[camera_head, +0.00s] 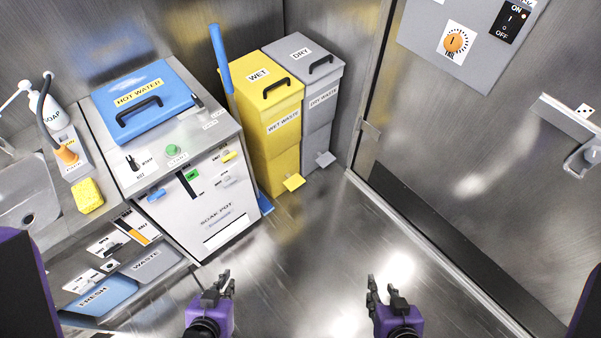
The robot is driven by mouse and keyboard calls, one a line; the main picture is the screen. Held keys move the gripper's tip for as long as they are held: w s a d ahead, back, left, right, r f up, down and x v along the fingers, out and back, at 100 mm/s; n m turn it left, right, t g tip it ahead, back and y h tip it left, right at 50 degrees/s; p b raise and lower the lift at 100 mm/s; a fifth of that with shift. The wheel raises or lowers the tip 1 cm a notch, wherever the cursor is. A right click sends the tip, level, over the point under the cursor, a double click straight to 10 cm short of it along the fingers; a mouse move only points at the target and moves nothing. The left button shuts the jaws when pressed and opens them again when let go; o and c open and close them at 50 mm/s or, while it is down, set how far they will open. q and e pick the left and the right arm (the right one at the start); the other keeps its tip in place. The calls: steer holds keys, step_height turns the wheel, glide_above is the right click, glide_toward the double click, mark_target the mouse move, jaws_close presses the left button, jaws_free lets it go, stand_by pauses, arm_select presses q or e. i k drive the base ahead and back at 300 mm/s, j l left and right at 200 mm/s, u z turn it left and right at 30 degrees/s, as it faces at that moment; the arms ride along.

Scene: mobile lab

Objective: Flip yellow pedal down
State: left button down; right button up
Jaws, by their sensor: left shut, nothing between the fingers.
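The yellow pedal (294,182) sticks out low at the front of the yellow wet-waste bin (279,130), near the floor. I cannot tell its exact tilt. The bin's lid, marked WET, is closed. My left gripper (228,280) is shut and empty, at the bottom of the view, nearer to me than the pedal and to its left. My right gripper (373,285) is at the bottom, right of the pedal. Its fingers are too small to tell whether they are open. Neither gripper touches the pedal.
A grey dry-waste bin (318,92) with a grey pedal (325,159) stands right of the yellow bin. The soak pot cabinet (216,216) stands left, with a blue-handled tool (221,55) between. The metal floor (318,240) ahead is clear. A metal door (460,180) is at right.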

mark_target(293, 182)
steer(key=i+l, duration=0.15)
steer(key=l, duration=0.15)
steer(key=i+l+u, duration=0.15)
steer(key=l, duration=0.15)
steer(key=i+l, duration=0.15)
steer(key=l, duration=0.15)
steer(key=i+l+u, duration=0.15)
steer(key=l, duration=0.2)
